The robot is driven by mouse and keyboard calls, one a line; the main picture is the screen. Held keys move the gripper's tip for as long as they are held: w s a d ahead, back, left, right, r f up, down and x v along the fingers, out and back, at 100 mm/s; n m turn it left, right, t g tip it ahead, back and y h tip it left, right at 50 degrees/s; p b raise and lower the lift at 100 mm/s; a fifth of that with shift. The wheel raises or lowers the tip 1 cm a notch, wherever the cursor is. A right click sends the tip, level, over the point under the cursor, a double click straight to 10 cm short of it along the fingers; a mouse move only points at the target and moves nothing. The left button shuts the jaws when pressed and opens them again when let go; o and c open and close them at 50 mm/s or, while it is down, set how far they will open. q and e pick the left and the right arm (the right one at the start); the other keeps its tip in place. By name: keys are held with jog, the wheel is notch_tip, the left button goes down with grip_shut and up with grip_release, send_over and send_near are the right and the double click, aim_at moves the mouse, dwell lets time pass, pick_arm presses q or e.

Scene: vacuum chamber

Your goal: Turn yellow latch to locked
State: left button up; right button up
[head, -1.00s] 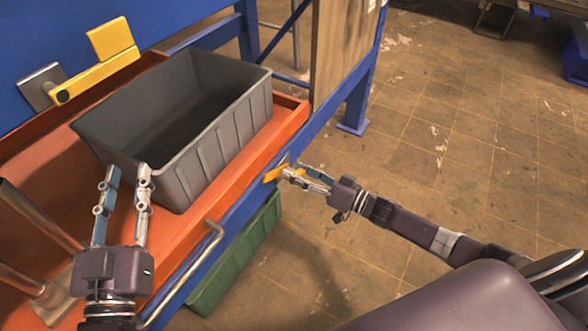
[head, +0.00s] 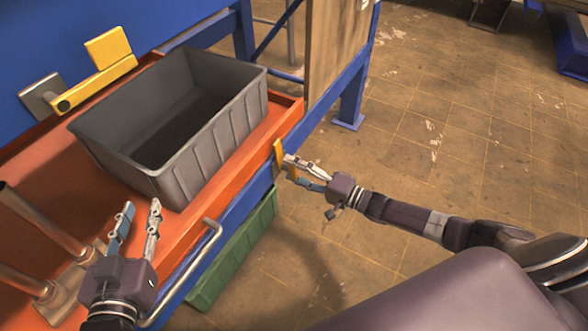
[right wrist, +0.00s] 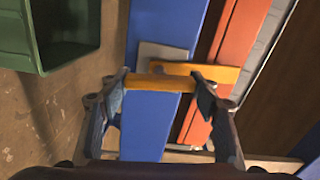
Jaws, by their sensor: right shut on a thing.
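The small yellow latch (head: 279,157) is on the blue rail at the front right of the orange tray and stands roughly upright against the tray's edge. My right gripper (head: 287,167) is shut on it. In the right wrist view, the latch's yellow bar (right wrist: 155,82) spans between the fingertips (right wrist: 162,84), and its other arm (right wrist: 220,73) reaches over the orange edge. A grey plate (right wrist: 158,52) sits behind it. My left gripper (head: 140,208) is open and empty above the tray, in front of the grey bin.
A grey bin (head: 215,135) stands on the orange tray (head: 190,222). A larger yellow latch (head: 95,83) is on the blue wall behind it. A metal handle (head: 190,268) and a green bin (head: 235,250) are at the front. Floor to the right is open.

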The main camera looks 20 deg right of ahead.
jog(key=shift+m, duration=0.7)
jog(key=o, duration=1.7)
jog(key=shift+f, duration=0.1)
jog(key=v, duration=1.2)
jog(key=shift+d, duration=0.1)
